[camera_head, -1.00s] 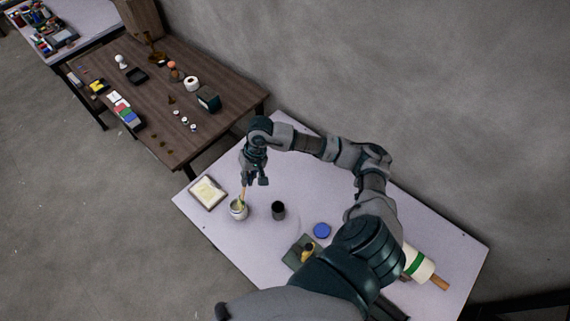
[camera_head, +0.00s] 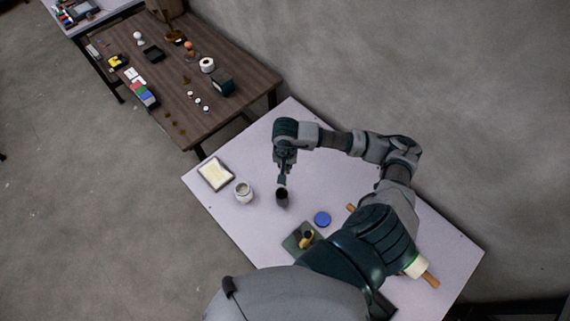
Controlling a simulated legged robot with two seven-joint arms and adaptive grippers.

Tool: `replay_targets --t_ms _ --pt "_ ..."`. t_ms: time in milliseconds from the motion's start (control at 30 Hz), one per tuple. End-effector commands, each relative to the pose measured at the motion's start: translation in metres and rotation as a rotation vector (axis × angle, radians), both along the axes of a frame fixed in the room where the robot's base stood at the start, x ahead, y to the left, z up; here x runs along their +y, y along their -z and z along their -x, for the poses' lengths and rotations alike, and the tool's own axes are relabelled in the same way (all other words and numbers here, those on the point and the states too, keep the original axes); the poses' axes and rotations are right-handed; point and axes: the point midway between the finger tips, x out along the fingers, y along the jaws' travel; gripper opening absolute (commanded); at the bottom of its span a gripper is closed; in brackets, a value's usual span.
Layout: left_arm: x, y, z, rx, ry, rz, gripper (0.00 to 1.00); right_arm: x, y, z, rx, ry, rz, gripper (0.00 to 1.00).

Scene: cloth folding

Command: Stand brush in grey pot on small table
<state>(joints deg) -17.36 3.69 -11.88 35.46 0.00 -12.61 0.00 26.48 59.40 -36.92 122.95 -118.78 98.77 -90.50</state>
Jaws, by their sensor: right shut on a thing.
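My right gripper (camera_head: 284,179) points down directly over the dark grey pot (camera_head: 282,200). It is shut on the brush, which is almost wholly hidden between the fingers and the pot. I cannot tell how deep the brush sits in the pot or whether it touches it. The pot stands upright on the small pale table (camera_head: 325,180). A light pot (camera_head: 243,194) with a pale inside stands to its left, with no brush in it. My left gripper is not in view.
A framed cream tray (camera_head: 215,174) lies near the table's left corner. A blue disc (camera_head: 322,219) and a green board (camera_head: 300,239) with a yellowish item lie nearer me. A roll with wooden ends (camera_head: 430,277) is partly behind my arm. A cluttered brown table (camera_head: 240,107) stands beyond.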

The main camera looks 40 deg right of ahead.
Motion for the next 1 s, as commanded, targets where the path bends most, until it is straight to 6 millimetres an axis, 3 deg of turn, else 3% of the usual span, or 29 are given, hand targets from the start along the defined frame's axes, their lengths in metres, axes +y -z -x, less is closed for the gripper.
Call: replay_targets --t_ms 233,567,1000 --pt "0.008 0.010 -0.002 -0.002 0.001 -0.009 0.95 0.009 0.021 0.001 0.000 -0.002 0.006 0.00" --pt "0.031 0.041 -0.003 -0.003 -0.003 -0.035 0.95 -0.002 0.053 0.000 -0.001 0.000 -0.005 0.00" --pt "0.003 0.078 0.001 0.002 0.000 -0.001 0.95 0.002 0.090 0.003 0.015 -0.003 -0.001 0.00"
